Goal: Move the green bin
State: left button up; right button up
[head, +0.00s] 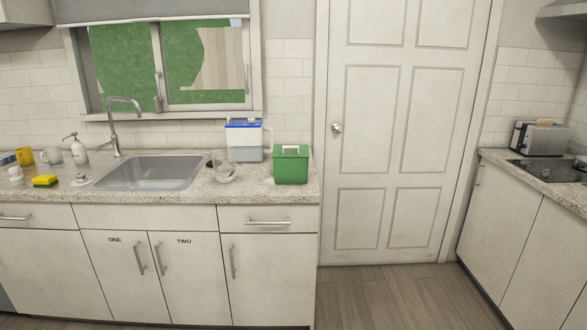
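A green bin (291,168) with a pale handle on its lid stands upright near the right end of the speckled counter (250,192). It is to the right of the sink and in front of the tiled wall. Its front and top show fully. Neither of my grippers shows in the head view.
A white and blue container (244,141) and a clear glass (223,171) stand left of the bin. The sink (151,173), a soap bottle (76,149), mugs and a sponge (45,181) are further left. A closed white door (395,130) and clear wooden floor (400,298) lie right.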

aim_at(287, 171)
jog(key=i+u, duration=0.15)
jog(key=u, duration=0.25)
jog(key=i+l+u, duration=0.2)
jog(key=u, duration=0.15)
jog(key=i+l+u, duration=0.1)
jog(key=l+u, duration=0.25)
jog(key=i+l+u, duration=0.1)
jog(key=l+u, duration=0.2)
